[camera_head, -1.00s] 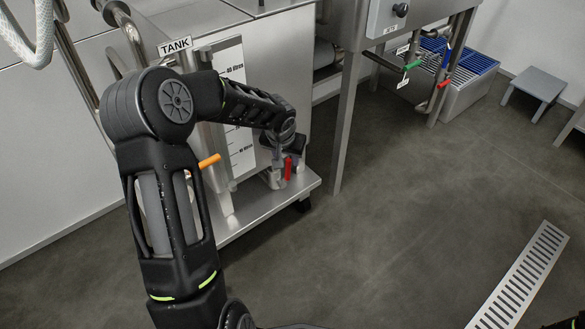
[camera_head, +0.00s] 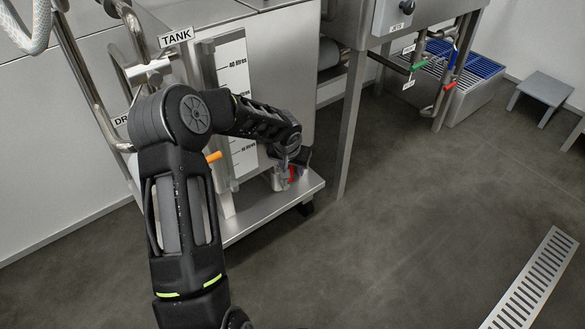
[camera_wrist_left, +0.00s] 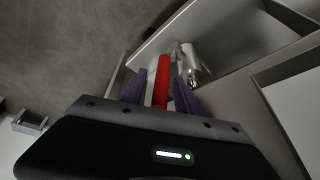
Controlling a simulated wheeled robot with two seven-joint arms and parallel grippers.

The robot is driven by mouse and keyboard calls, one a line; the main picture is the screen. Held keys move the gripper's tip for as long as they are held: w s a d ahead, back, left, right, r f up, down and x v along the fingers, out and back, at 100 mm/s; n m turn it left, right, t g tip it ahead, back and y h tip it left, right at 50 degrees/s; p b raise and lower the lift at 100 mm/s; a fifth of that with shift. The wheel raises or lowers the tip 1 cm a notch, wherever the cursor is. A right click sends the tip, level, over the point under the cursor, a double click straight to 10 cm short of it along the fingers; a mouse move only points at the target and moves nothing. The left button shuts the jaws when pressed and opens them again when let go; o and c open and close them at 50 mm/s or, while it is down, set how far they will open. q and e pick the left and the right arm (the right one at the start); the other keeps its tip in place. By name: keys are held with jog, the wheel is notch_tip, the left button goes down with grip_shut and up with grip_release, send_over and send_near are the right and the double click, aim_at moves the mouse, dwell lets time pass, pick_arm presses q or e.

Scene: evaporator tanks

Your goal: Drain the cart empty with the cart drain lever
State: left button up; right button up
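The red lever (camera_head: 292,174) sits low on the cart's right end, by a metal drain fitting (camera_head: 278,180), and is partly hidden by my gripper. In the left wrist view the lever (camera_wrist_left: 161,80) stands between the two dark fingers of my left gripper (camera_wrist_left: 160,91), with a small gap on each side. In the head view my left gripper (camera_head: 291,163) reaches down at the lever. The cart (camera_head: 262,215) has a low steel deck and carries a white litre scale (camera_head: 236,75); I cannot tell the liquid level. My right gripper is out of view.
An orange handle (camera_head: 213,156) sticks out beside my left arm. A steel tank with green (camera_head: 418,66) and red (camera_head: 449,86) handles stands behind on legs. A floor grate (camera_head: 530,280) lies at the right. The floor between is clear.

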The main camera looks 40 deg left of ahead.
pick_arm(q)
grip_shut()
dwell(1.3)
